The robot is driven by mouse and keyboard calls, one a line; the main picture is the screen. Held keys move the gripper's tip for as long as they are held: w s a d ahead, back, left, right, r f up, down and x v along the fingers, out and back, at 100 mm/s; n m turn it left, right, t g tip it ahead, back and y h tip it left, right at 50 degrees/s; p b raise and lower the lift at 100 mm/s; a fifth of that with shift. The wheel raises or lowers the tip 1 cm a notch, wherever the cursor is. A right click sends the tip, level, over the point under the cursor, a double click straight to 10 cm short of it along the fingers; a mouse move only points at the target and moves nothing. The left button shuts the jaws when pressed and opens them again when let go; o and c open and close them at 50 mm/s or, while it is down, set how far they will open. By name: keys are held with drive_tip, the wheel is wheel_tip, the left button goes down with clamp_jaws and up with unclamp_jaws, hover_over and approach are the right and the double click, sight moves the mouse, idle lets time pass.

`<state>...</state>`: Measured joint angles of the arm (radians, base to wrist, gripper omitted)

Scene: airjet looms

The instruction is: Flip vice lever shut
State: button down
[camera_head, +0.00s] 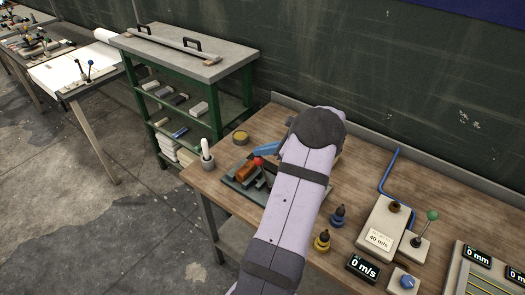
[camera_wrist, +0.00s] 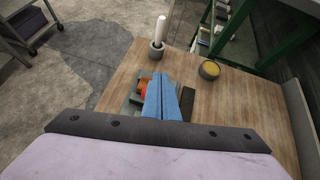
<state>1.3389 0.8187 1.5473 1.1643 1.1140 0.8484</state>
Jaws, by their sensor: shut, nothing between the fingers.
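The vice (camera_head: 244,182) sits on the wooden bench, a low grey metal body on a dark green base, with an orange-brown block (camera_head: 245,171) at it. A red ball knob (camera_head: 258,161), apparently the end of the lever, shows beside the block, just below my gripper (camera_head: 255,147). My gripper's blue fingers are shut together and empty. In the wrist view my gripper (camera_wrist: 167,77) lies over the vice and hides most of it. A red-orange patch (camera_wrist: 142,88) shows left of the fingers. I cannot tell whether they touch the lever. My arm hides the vice's right side.
A grey cup with a white cylinder (camera_head: 206,150) and a round yellow tin (camera_head: 240,137) stand behind the vice. Two small bottles, blue (camera_head: 338,215) and yellow (camera_head: 321,241), stand right of my arm. A gauge box (camera_head: 382,228) is farther right. A green shelf (camera_head: 190,72) stands behind.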

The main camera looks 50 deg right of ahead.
drive_tip(key=s+d+r+b, duration=0.1)
drive_tip(key=s+r, duration=0.3)
drive_tip(key=r, duration=0.8)
drive_tip(key=shift+s+d+r, duration=0.15)
drive_tip(key=shift+d, duration=0.4)
